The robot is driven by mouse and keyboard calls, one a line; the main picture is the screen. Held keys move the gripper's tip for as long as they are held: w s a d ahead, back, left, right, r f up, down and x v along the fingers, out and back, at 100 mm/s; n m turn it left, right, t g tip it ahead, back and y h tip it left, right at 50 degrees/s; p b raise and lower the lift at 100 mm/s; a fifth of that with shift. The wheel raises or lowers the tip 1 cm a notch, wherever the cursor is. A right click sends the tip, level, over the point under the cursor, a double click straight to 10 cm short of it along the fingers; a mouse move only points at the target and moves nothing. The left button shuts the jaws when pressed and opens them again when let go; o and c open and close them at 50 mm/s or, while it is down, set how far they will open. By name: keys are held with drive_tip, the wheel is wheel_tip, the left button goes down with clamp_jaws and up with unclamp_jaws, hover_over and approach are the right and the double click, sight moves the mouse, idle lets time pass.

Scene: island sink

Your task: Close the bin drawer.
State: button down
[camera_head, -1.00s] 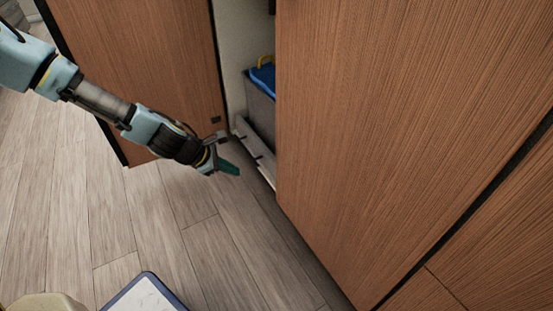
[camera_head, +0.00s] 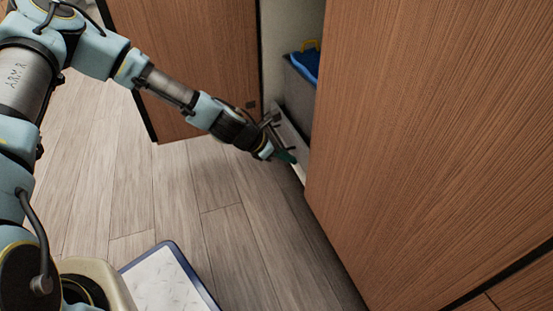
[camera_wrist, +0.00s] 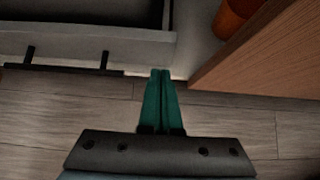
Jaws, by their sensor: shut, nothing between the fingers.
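The bin drawer (camera_head: 290,128) is a pale low pull-out at the foot of the cabinet opening, with a grey bin (camera_head: 297,95) and a blue lid with a yellow handle (camera_head: 305,64) above it. In the wrist view the drawer's grey front (camera_wrist: 90,45) runs across the upper left, with a dark bar handle (camera_wrist: 65,69) on it. My gripper (camera_head: 287,157) is low, close to the drawer's front; its green fingers (camera_wrist: 161,72) are together and empty. In the wrist view the fingertips lie just right of the handle's end. I cannot tell whether they touch the drawer.
A wooden cabinet door (camera_head: 190,60) stands open on the left. A large wooden panel (camera_head: 420,130) borders the opening on the right, and its edge (camera_wrist: 250,45) is close right of my fingers. An orange object (camera_wrist: 233,15) shows beyond.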

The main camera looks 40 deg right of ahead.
sight(307, 159)
drive_tip(key=d, duration=0.1)
drive_tip(key=s+d+b, duration=0.1)
drive_tip(key=shift+d+r, duration=0.1)
drive_tip(key=shift+d, duration=0.3)
drive_tip(key=shift+s+d+r, duration=0.1)
